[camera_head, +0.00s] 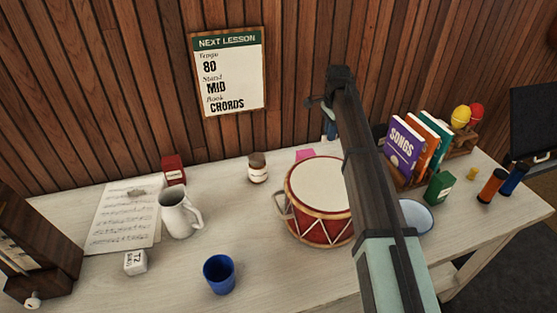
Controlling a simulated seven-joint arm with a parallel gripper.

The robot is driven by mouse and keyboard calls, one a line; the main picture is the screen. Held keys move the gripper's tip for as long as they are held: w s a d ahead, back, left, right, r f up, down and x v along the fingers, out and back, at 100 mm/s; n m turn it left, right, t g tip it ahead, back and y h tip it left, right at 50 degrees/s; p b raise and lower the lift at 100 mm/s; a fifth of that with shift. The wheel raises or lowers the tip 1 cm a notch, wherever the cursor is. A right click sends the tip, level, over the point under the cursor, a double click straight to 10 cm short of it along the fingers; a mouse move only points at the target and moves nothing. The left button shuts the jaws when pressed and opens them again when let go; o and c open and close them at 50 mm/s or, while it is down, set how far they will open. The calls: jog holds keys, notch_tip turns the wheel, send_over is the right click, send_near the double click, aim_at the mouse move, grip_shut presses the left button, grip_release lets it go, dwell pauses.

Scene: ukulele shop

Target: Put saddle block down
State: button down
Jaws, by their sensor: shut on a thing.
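My arm reaches in from the lower right, over the table, toward the wooden wall. My gripper (328,116) is at its far end, above the back of the table behind the drum, small and partly hidden by my arm. It is shut on the saddle block, which I can barely make out; only a small bluish bit shows below the gripper, and I cannot tell its shape. The pale wooden table (180,281) stretches below.
A red drum (318,205) stands mid-table, with a pink item (305,155) behind it. A jar (257,168), white jug (178,214), blue cup (219,274) and white cube (135,262) stand left. Books (402,145) and a green box (438,187) stand right. The front-centre is fairly clear.

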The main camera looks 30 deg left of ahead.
notch_tip(320, 180, down, 7)
jog(key=shift+f, duration=0.2)
jog(key=shift+a+f, duration=0.2)
jog(key=shift+a, duration=0.05)
send_over(278, 159)
jog(key=shift+d, duration=0.1)
jog(key=shift+f, duration=1.85)
jog(key=shift+f, duration=0.15)
jog(key=c, duration=1.2)
grip_release()
notch_tip(278, 159, up, 12)
jog(key=shift+r, duration=0.2)
